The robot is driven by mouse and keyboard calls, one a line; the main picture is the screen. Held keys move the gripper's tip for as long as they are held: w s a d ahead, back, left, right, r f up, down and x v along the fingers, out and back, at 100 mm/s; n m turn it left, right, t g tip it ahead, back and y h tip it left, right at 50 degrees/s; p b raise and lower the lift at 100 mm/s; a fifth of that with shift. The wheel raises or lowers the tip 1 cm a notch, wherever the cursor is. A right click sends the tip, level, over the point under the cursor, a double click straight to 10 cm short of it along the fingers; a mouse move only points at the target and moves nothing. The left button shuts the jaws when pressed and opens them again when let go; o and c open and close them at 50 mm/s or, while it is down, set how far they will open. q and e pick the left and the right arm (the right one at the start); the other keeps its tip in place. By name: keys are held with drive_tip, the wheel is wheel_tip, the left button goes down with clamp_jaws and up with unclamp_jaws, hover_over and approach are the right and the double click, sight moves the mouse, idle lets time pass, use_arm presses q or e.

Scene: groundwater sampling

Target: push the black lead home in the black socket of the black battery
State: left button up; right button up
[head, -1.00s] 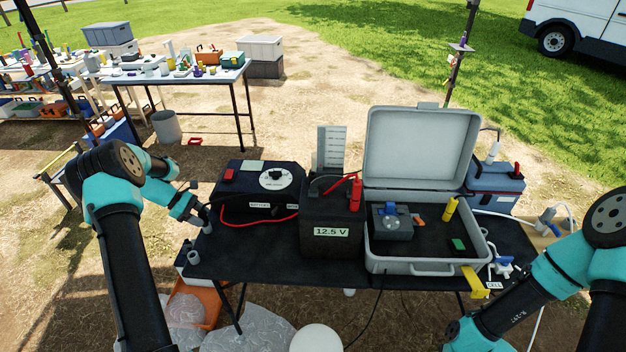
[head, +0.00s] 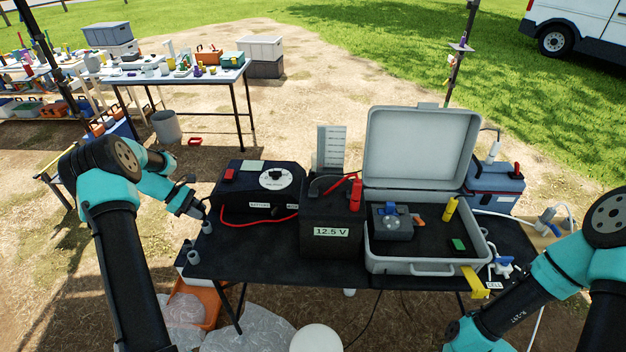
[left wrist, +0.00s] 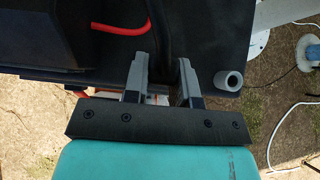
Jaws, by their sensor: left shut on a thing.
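The black battery (head: 331,215) stands mid-table with a "12.5 V" label on its front. A red plug (head: 356,194) stands at its top right. I cannot make out its black socket. My left gripper (head: 203,213) is at the table's left edge, well left of the battery. In the left wrist view its two fingers (left wrist: 162,82) are shut on a dark thing that looks like the black lead (left wrist: 160,35). The lead's plug end is not clear. My right gripper is out of view; only its arm shows at right.
A black control box (head: 258,187) with a dial stands left of the battery, a red lead (head: 262,222) in front. An open grey case (head: 425,262) stands right of the battery. The table front (head: 250,262) is clear.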

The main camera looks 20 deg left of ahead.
use_arm(q)
drive_tip(key=shift+r, duration=2.2)
drive_tip(key=shift+d, duration=0.1)
